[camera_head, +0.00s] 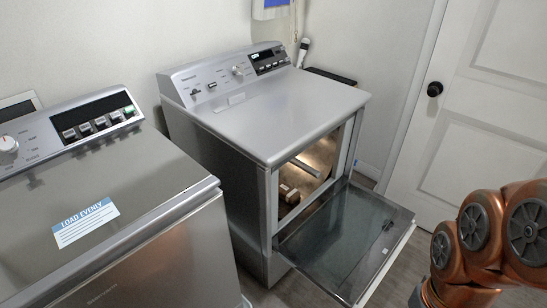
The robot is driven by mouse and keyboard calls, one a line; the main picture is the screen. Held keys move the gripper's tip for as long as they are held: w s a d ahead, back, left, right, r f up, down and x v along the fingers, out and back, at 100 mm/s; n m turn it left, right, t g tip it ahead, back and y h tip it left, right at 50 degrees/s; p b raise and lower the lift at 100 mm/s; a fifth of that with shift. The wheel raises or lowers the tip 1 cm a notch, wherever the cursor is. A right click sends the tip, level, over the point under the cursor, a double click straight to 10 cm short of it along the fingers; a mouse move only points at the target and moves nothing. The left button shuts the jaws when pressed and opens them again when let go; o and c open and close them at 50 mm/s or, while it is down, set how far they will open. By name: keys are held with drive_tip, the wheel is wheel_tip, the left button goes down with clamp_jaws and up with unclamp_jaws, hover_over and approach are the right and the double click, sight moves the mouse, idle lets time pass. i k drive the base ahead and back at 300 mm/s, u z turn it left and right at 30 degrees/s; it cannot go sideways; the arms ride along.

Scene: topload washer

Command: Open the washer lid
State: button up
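The washer (165,265) stands at the left of the head view, a silver top-loading machine cut off by the frame's left and bottom edges. Its lid (150,180) lies flat and looks closed, with a blue and white "LOAD EVENLY" label (86,222) on it. The control panel with a white knob (8,146) and a row of buttons is behind the lid. My copper-coloured arm shows at the lower right, far from the washer. My gripper is not in view.
A second silver machine (280,115) stands right of the washer. Its front door (345,240) is folded down over the floor, between the washer and my arm. Small objects inside it are unclear. A white door (490,110) with a black knob (434,89) is at the right.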

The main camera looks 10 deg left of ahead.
sight(60, 217)
drive_tip(key=u, duration=2.45)
drive_tip(key=k, duration=0.5)
drive_tip(key=u, duration=1.7)
drive_tip(key=i, duration=0.65)
drive_tip(key=z, duration=1.5)
